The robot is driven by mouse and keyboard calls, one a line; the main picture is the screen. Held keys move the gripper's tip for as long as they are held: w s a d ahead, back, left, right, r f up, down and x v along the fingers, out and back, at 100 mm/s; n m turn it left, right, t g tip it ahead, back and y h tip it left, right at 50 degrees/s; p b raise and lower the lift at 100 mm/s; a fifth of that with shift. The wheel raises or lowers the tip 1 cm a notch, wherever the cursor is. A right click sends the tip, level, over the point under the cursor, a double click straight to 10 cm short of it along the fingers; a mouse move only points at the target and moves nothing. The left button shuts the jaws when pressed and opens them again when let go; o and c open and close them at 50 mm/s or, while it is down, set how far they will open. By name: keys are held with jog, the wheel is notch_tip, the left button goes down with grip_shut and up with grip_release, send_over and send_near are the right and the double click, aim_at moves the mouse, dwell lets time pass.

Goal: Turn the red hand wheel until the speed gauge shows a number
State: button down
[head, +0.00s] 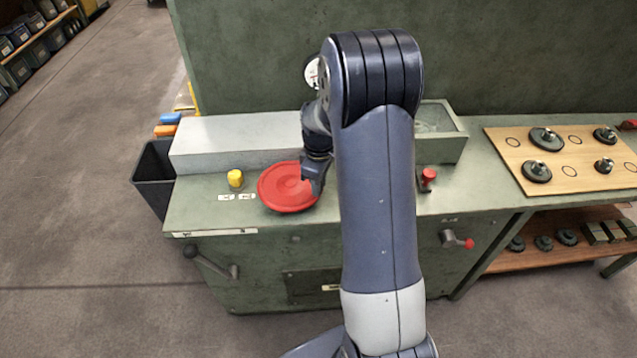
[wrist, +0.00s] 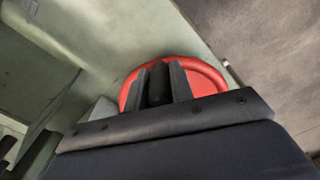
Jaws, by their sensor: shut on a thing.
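The red hand wheel (head: 284,190) lies flat on top of the green machine bench, left of my arm in the head view. My gripper (head: 313,184) is at its right edge, pointing down. In the wrist view the red wheel (wrist: 205,80) shows behind the two fingers of my gripper (wrist: 160,84), with a dark upright piece between them. The fingers are shut on the wheel; the exact grip point is hard to see. A round white dial (head: 311,73), perhaps the speed gauge, is partly hidden by my arm. I cannot read it.
A yellow knob (head: 235,178) stands left of the wheel and a red knob (head: 428,177) right of my arm. A grey box (head: 230,140) lies behind the wheel. A wooden board (head: 560,160) with dark gears is at right. A black bin (head: 152,175) stands left.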

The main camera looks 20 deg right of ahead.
jog(key=c, duration=1.2)
grip_release()
jog(key=shift+c, duration=0.2)
jog(key=shift+r, duration=0.1)
notch_tip(320, 180, up, 11)
jog(key=shift+f+b, duration=0.15)
jog(key=shift+b, duration=0.2)
notch_tip(320, 180, down, 11)
jog(key=shift+r+p, duration=0.1)
jog(key=shift+p, duration=0.25)
jog(key=shift+a, duration=0.1)
